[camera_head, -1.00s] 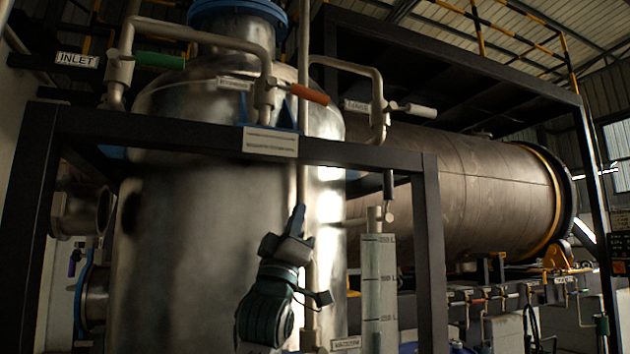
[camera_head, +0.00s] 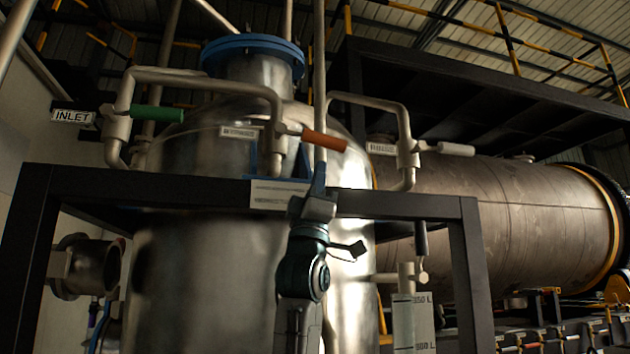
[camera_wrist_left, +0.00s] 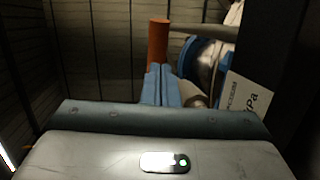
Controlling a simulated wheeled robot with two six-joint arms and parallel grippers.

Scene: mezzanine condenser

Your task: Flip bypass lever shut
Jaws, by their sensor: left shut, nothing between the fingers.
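The bypass lever has an orange handle (camera_head: 323,140) that points right from its pipe valve, beside a small label that appears to read BYPASS (camera_head: 241,132). My left gripper (camera_head: 319,172) points up just below the handle, with its blue fingers closed together and empty. In the left wrist view the orange handle (camera_wrist_left: 157,42) stands straight beyond the closed fingertips (camera_wrist_left: 160,72). I cannot tell whether they touch it. My right gripper is in neither view.
A green handle (camera_head: 157,113) by the INLET sign (camera_head: 73,116) is on the left, and a pale handle (camera_head: 455,149) on the right. A black frame beam (camera_head: 150,187) with a white plate (camera_head: 278,194) crosses before the steel tank (camera_head: 200,270). A level gauge (camera_head: 413,320) stands lower right.

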